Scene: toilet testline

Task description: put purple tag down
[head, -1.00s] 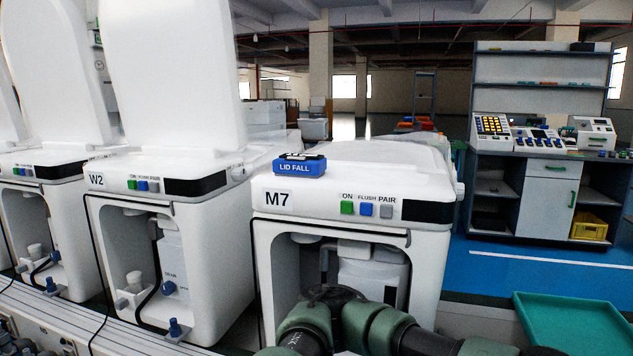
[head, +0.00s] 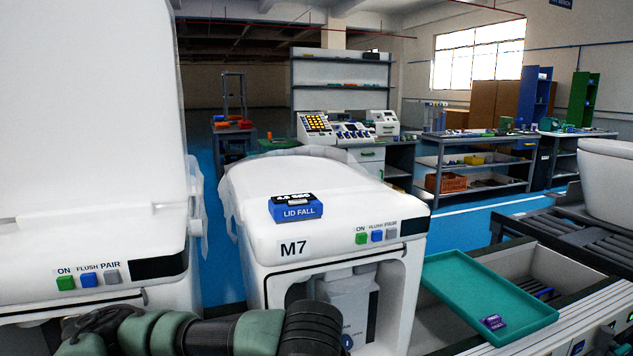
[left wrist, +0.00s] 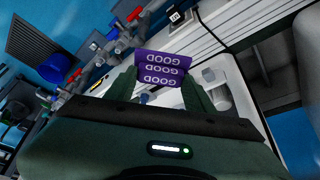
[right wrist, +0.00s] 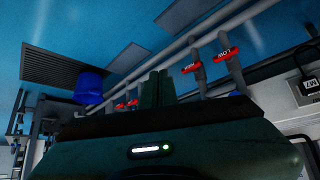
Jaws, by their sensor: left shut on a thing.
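In the left wrist view a purple tag (left wrist: 162,69) printed with several lines reading GOOD sits between the green fingers of my left gripper (left wrist: 160,82), which is shut on it. In the head view my arm crosses the bottom left in front of the toilets; neither gripper's fingers are visible there. In the right wrist view my right gripper (right wrist: 158,86) has its fingers together with nothing between them. Another small purple tag (head: 493,322) lies in the teal tray (head: 460,280) at the lower right of the head view.
The M7 toilet (head: 335,225) stands at the centre with a blue LID FALL device (head: 296,210) on its lid. Another toilet (head: 90,220) with its lid raised is at the left. A conveyor (head: 590,245) runs at the right. Red-handled valves (right wrist: 229,54) and pipes show in the right wrist view.

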